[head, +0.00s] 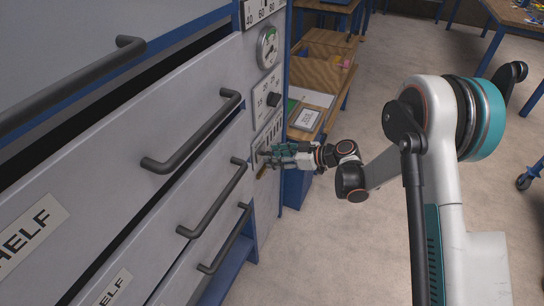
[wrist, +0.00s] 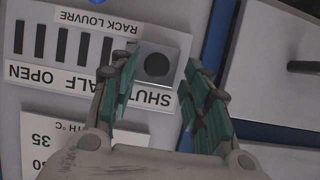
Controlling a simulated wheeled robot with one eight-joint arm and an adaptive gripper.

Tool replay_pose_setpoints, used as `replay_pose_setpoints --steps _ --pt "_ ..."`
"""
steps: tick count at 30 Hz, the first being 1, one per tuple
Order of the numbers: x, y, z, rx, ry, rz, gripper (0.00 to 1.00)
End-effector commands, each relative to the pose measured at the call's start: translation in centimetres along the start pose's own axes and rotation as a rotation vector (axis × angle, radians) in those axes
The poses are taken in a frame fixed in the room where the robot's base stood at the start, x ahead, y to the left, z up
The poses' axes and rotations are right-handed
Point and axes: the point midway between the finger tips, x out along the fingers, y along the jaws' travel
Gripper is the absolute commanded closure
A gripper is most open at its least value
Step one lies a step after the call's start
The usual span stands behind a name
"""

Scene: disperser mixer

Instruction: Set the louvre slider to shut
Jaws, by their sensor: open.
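The rack louvre panel (wrist: 75,42) shows upside down in the wrist view, with a row of dark vertical slots. Its strip (wrist: 60,77) reads SHUT, HALF, OPEN from right to left in the picture. A dark round knob on a grey plate (wrist: 177,48), the louvre slider, lies at the SHUT end, by that word. My gripper (wrist: 161,72) is open, with its green-padded fingers either side of the knob in the picture. I cannot tell whether they touch it. In the head view my gripper (head: 267,156) is at the louvre panel (head: 268,134), partly hiding it.
A dial gauge (head: 267,47) and a knob panel (head: 266,99) sit above the louvre on the cabinet. Drawers with dark bar handles (head: 190,135) fill the left. A wooden bench (head: 318,75) with papers stands behind my gripper. The floor at right is mostly clear.

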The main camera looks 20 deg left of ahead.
Motion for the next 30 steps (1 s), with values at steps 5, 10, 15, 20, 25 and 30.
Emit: replay_pose_setpoints --steps 5,10,15,20,25,30 --pt "-3.9 0.1 0.1 0.001 0.0 0.003 0.56" --pt "-7.1 0.0 0.1 0.0 -0.001 0.002 0.56" --pt "-9.2 0.0 0.1 0.0 -0.001 0.0 0.56" --pt "-10.0 -0.1 0.1 0.0 -0.001 -0.001 0.56" --pt "-10.0 -0.1 0.1 0.0 -0.001 -0.002 0.56" --pt "-10.0 -0.1 0.1 0.0 -0.001 -0.002 0.56"
